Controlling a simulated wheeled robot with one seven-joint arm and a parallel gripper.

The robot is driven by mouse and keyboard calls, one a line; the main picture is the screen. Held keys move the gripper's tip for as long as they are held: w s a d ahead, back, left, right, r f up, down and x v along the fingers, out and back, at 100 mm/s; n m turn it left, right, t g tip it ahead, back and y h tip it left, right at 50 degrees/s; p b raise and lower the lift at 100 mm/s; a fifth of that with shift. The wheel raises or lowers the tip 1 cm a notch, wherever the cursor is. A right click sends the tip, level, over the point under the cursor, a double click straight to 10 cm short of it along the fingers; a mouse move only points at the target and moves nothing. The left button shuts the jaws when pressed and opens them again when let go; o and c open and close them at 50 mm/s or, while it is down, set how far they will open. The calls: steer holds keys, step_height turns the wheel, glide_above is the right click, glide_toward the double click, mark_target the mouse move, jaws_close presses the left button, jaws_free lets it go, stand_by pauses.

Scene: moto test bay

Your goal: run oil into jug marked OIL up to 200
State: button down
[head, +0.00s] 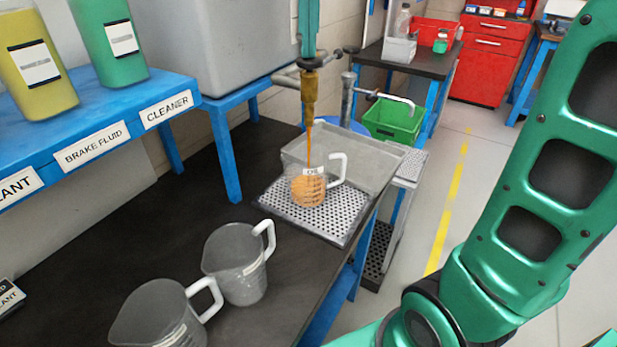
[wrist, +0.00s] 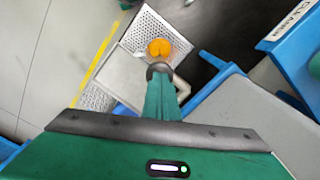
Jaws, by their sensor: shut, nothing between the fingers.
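The jug marked OIL (head: 318,190) stands upright on the perforated drip tray (head: 275,208), its white handle to the right. Amber oil runs in a thin stream (head: 309,140) from the brass tap (head: 308,92) into it. Oil fills the lower part of the jug; the scale numbers are too small to read. In the wrist view the oil (wrist: 159,47) shows as an orange patch beyond my fingertips. My gripper (head: 309,48) is shut and empty, pointing down at the top of the tap. In the wrist view my gripper (wrist: 160,75) hides most of the tap.
Two empty clear jugs (head: 237,262) (head: 160,315) stand on the dark bench at the front. A blue shelf (head: 120,125) with bottles is at left. A clear bin (head: 375,155) stands behind the jug, and a green crate (head: 393,122) beyond. Open floor lies to the right.

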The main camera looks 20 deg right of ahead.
steer(key=shift+r, duration=2.5)
